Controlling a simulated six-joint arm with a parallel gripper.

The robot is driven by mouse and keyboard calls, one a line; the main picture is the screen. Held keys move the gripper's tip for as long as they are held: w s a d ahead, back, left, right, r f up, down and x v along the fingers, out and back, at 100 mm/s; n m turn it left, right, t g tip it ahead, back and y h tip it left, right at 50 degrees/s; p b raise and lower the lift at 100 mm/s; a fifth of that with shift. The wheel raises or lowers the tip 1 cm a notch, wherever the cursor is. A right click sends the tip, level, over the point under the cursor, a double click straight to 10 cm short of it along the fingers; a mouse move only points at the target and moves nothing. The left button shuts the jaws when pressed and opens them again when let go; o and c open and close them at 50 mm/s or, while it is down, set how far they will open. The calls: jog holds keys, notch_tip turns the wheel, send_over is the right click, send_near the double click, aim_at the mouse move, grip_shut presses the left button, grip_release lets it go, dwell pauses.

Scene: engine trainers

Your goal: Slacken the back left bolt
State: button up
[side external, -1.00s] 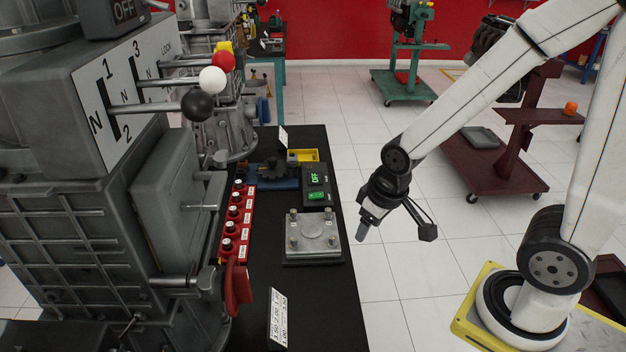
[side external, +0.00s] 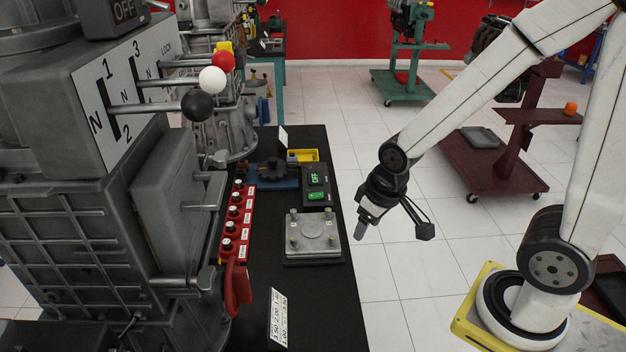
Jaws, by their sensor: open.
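A square grey metal plate (side external: 314,234) lies on a dark base on the black bench, with a bolt standing at each corner. The two far bolts are a left one (side external: 293,214) and a right one (side external: 333,217). The near bolts are a left one (side external: 293,243) and a right one (side external: 334,241). Which corner counts as back left cannot be told from this view alone. My gripper (side external: 360,232) hangs to the right of the plate, past the bench edge in the picture, pointing down. It is open, holds nothing, and touches no bolt.
A large grey gearbox (side external: 110,240) with lever knobs fills the left. A red strip of buttons (side external: 236,218) and a red handle (side external: 237,286) stand left of the plate. The front bench top is mostly clear.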

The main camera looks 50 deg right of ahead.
jog(key=w+f+m+g, duration=0.1)
jog(key=w+f+m, duration=0.2)
jog(key=w+m, duration=0.65)
jog(key=m+g, duration=0.2)
jog(key=m, duration=0.3)
send_over(294, 238)
notch_tip(294, 238, down, 8)
jog(key=shift+a+r, duration=0.1)
jog(key=shift+r, duration=0.05)
jog(key=shift+f, duration=3.9)
grip_shut()
